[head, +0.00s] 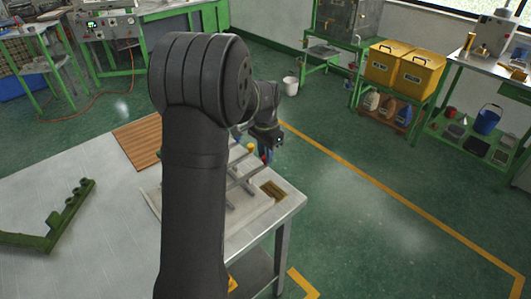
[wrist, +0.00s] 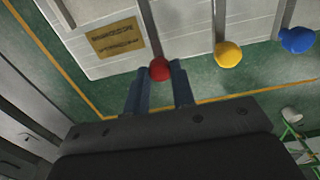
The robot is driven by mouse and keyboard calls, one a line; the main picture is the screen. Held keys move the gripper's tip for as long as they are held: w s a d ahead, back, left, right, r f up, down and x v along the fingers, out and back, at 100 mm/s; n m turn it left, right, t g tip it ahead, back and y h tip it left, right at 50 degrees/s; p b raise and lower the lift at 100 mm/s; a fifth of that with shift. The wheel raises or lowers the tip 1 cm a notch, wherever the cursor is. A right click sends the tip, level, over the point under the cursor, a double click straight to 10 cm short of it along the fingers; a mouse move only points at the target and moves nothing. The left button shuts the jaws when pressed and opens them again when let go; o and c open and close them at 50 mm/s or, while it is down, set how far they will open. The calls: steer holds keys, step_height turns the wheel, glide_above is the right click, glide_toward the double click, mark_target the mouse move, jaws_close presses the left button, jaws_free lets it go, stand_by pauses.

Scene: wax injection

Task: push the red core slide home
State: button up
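The red core slide is a grey bar (wrist: 150,28) ending in a red knob (wrist: 159,69), which sticks out past the edge of the pale mould (wrist: 185,30). The red knob also shows in the head view (head: 264,158), close under my gripper (head: 267,151). In the wrist view my gripper (wrist: 160,80) has its two blue fingers apart, with the red knob at their tips between them. I cannot tell whether either finger touches the knob.
Right of the red knob in the wrist view are similar bars with a yellow knob (wrist: 228,54) and a blue knob (wrist: 297,40). A brown label plate (wrist: 117,38) lies left of the red bar. A green bracket (head: 62,222) lies on the table's left.

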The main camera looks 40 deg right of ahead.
mark_target(254, 171)
jaws_close()
steer(key=shift+a, duration=2.45)
steer(key=o, duration=0.8)
jaws_free()
steer(key=shift+r, duration=0.25)
step_height(254, 171, up, 12)
steer(key=shift+f, duration=0.25)
